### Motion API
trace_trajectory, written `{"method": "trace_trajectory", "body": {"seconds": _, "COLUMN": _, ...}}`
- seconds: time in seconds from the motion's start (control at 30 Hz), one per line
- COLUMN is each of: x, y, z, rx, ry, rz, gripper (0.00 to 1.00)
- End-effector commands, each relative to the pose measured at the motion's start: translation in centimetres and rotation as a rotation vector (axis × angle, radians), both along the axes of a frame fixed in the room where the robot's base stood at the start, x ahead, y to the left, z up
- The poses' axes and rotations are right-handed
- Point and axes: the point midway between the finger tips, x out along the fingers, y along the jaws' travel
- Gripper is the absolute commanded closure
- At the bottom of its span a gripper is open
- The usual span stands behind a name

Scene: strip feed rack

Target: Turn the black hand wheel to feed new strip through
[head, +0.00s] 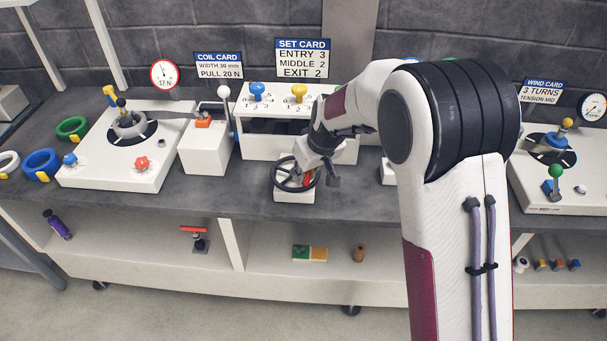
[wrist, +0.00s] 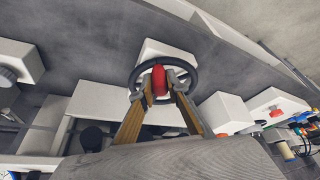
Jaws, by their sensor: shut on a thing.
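The black hand wheel (head: 283,183) sits on a small white block in front of the white strip feed unit (head: 262,147). Its rim also shows in the wrist view (wrist: 139,95). A red handle (wrist: 159,80) stands out from the wheel toward my gripper. My gripper (wrist: 161,88) is shut on the red handle, with a fingertip on each side of it. In the head view my gripper (head: 308,176) is over the wheel and hides part of its right side. The strip itself I cannot make out clearly at the wheel.
Blue (head: 257,91) and yellow (head: 299,92) knobs top the feed unit. A white box with a lever (head: 205,150) stands left of it, beyond that the coil unit (head: 110,170). The winding unit (head: 560,185) is at the right. The bench front near the wheel is clear.

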Motion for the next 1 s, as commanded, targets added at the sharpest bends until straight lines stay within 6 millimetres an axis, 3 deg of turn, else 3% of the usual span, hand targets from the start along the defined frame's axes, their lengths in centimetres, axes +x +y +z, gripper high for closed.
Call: {"method": "trace_trajectory", "body": {"seconds": 1.0, "x": 1.9, "y": -1.7, "z": -0.2, "rx": 0.0, "ry": 0.001, "rz": 0.453, "gripper": 1.0}}
